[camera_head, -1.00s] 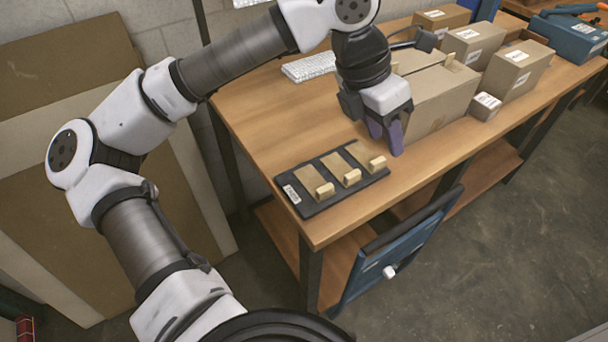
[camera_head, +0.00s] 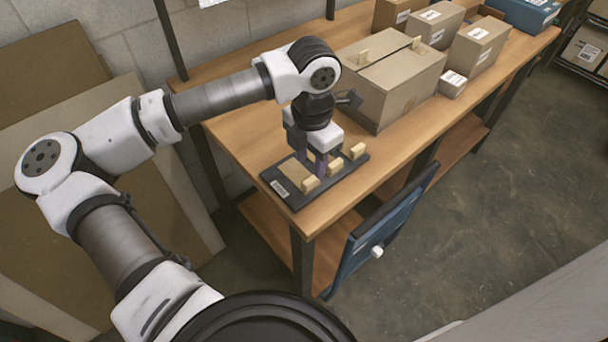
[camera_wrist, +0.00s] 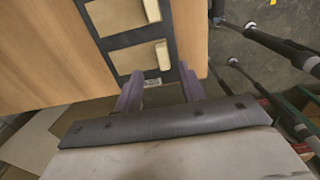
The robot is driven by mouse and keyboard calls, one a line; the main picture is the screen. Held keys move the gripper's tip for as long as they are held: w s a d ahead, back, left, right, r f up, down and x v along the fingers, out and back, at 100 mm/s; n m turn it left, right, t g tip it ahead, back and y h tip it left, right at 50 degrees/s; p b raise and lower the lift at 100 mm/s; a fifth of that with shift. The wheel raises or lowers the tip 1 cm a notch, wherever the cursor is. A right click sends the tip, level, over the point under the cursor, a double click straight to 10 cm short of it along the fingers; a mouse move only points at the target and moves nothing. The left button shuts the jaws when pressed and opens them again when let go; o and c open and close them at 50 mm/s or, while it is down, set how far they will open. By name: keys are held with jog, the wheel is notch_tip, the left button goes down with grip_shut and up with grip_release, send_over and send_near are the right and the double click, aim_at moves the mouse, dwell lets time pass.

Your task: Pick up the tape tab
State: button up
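A black tray (camera_head: 288,198) lies near the table's front left corner and carries three tan tape strips with raised pale tabs. The near-left tape tab (camera_head: 310,184), the middle tape tab (camera_head: 335,166) and the far-right tape tab (camera_head: 357,151) stand along its front side. My gripper (camera_head: 322,165) points down over the tray, partly hiding the middle strip. In the wrist view, my gripper (camera_wrist: 160,84) has its purple fingers apart with nothing held between them. One tab (camera_wrist: 162,55) shows just beyond the fingertips; another tab (camera_wrist: 152,10) is farther up.
A large cardboard box (camera_head: 400,92) with two tabs on its top stands right of my gripper. Smaller boxes (camera_head: 478,47) and a blue case (camera_head: 524,14) stand farther back. Bare wooden tabletop (camera_head: 395,152) lies along the front edge.

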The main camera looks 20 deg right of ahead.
aim_at(311, 180)
jog(key=f, duration=0.1)
jog(key=f+p, duration=0.2)
jog(key=f, duration=0.1)
jog(key=shift+s, duration=0.3)
jog(key=shift+f, duration=0.6)
grip_shut()
